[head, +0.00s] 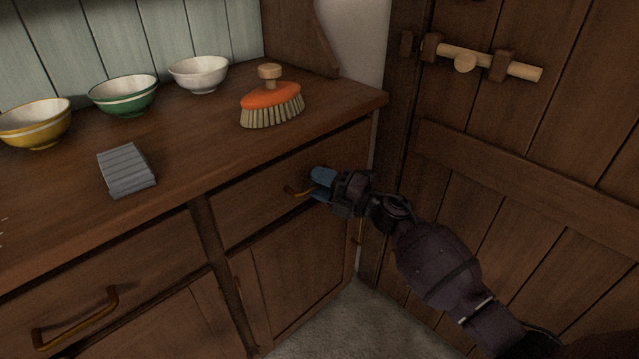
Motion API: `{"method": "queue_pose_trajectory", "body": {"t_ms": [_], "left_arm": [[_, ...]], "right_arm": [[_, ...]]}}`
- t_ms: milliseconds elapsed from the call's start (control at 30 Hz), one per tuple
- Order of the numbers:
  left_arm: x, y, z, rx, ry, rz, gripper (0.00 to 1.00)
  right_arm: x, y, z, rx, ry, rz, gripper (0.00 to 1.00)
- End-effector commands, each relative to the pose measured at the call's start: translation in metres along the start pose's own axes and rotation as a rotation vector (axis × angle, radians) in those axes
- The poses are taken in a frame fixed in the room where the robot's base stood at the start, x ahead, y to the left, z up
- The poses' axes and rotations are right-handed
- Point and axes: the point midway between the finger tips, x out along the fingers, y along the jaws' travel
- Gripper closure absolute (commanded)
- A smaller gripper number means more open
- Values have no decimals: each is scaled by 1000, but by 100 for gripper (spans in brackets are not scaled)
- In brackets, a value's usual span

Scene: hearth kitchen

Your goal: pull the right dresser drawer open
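The right dresser drawer (252,203) is closed, its front flush with the dresser face. My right gripper (318,186) has blue fingertips, one above and one below the handle's right part. The arm reaches in from the lower right. I cannot tell whether the fingers press on the handle or stand a little apart from it. My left gripper is not in view.
The dresser top (190,150) holds a yellow bowl (38,125), a green bowl (125,98), a white bowl (199,75), an orange brush (271,100) and a grey ridged block (127,170). The left drawer (140,268) is closed. A wooden door (530,130) stands close on the right.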

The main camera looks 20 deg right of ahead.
Motion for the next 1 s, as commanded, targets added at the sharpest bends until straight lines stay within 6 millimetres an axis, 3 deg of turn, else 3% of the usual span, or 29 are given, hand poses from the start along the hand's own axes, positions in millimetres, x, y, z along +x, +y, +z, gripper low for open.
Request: {"method": "queue_pose_trajectory", "body": {"t_ms": [267,500,833,1000], "left_arm": [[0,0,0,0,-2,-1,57],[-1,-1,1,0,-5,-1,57],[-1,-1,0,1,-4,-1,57],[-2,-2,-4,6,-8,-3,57]], "right_arm": [[1,0,0,0,0,0,64],[1,0,0,1,0,0,100],[0,0,-1,1,0,0,100],[-11,4,-4,0,-1,-1,100]]}}
